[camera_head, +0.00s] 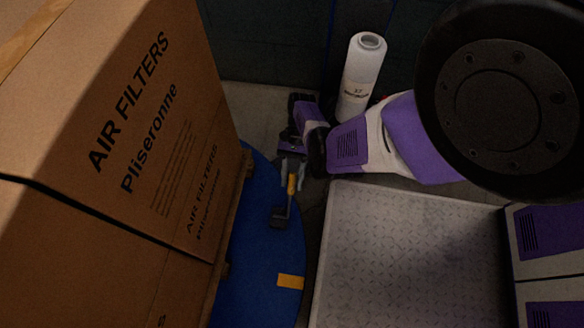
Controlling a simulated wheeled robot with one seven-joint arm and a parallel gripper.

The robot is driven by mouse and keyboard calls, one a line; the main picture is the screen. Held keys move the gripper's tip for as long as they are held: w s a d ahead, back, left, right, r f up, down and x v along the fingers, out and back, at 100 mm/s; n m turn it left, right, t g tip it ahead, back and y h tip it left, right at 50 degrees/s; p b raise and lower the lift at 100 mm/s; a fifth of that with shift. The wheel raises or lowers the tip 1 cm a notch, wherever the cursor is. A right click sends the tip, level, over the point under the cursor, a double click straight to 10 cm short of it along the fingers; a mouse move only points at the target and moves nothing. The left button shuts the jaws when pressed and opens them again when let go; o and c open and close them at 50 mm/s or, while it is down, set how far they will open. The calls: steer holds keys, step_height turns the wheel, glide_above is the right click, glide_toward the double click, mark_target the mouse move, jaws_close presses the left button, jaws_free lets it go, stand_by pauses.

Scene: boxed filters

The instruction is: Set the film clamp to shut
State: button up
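The film clamp (280,217) sits on the blue round turntable, right of the boxes. It has a dark pad at its lower end and a yellow handle (291,186) standing up from it. My gripper (292,172) is at the handle's top, with its grey fingers either side of or very close to the yellow part. The picture is too small and dark to tell whether the fingers touch or grip it. The clamp's hinge and exact lever angle are hard to make out.
Large cartons marked air filters (150,130) stand on a wooden pallet (229,235) at the left, close to the clamp. The blue turntable (255,265) carries an orange mark (290,281). A white film roll (361,78) stands upright behind my arm, near the dark wall.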

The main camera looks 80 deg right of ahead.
steer(key=shift+r, duration=0.1)
steer(key=p+v, duration=0.1)
steer(key=v, duration=0.6)
steer(key=shift+d+r, duration=0.2)
steer(key=shift+d, duration=0.05)
steer(key=shift+c, duration=0.3)
